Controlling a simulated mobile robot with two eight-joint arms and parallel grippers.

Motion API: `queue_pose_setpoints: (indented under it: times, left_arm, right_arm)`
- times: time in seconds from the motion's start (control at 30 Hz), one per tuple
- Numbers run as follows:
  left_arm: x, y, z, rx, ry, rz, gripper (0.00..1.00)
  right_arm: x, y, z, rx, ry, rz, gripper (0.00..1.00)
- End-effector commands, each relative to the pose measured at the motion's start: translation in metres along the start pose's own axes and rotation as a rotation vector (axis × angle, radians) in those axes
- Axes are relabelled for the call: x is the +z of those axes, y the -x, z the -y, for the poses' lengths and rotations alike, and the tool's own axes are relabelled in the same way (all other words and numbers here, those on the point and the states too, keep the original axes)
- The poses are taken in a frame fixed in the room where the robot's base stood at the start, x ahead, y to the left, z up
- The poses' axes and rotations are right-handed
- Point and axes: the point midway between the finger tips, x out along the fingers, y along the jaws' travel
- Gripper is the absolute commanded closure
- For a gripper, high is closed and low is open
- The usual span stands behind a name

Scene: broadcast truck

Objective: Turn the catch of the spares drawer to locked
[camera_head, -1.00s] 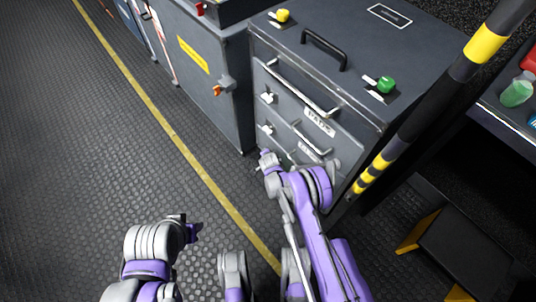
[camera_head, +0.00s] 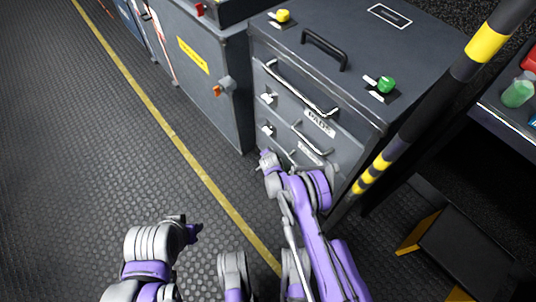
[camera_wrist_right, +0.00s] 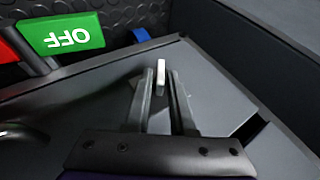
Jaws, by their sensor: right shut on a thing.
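The grey drawer cabinet (camera_head: 345,100) stands in the upper right of the head view. Small pale catches (camera_head: 268,98) sit along the left side of its drawer fronts.
A green OFF plate (camera_wrist_right: 65,33) lies near the gripper in the wrist view. Bar handles (camera_head: 300,90) stick out of the drawers. A black-and-yellow post (camera_head: 420,125) stands right of the cabinet, with a dark step (camera_head: 465,245) beyond. The floor left is clear.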

Motion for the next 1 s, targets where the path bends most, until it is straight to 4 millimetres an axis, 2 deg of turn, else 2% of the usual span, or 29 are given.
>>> queue_pose_setpoints:
  times: [0.4,0.73,0.77,0.83,0.87,1.0]
  left_arm:
    - [0.0,0.0,0.0,0.0,0.0,0.0,0.6]
    - [0.0,0.0,0.0,0.0,0.0,0.0,0.6]
    - [0.0,0.0,0.0,0.0,0.0,0.0,0.6]
    - [0.0,0.0,0.0,0.0,0.0,0.0,0.6]
    - [0.0,0.0,0.0,0.0,0.0,0.0,0.6]
    - [0.0,0.0,0.0,0.0,0.0,0.0,0.6]
  right_arm:
    - [0.0007,-0.0013,-0.0055,-0.313,-0.131,0.001,1.0]
    - [0.0003,-0.0008,-0.005,-0.333,-0.139,0.0,1.0]
    - [0.0004,-0.0008,-0.005,-0.333,-0.139,0.0,0.76]
    - [0.0004,-0.0008,-0.005,-0.333,-0.139,0.0,0.64]
    - [0.0004,-0.0008,-0.005,-0.333,-0.138,0.0,0.6]
    - [0.0004,-0.0008,-0.005,-0.332,-0.138,0.0,0.6]
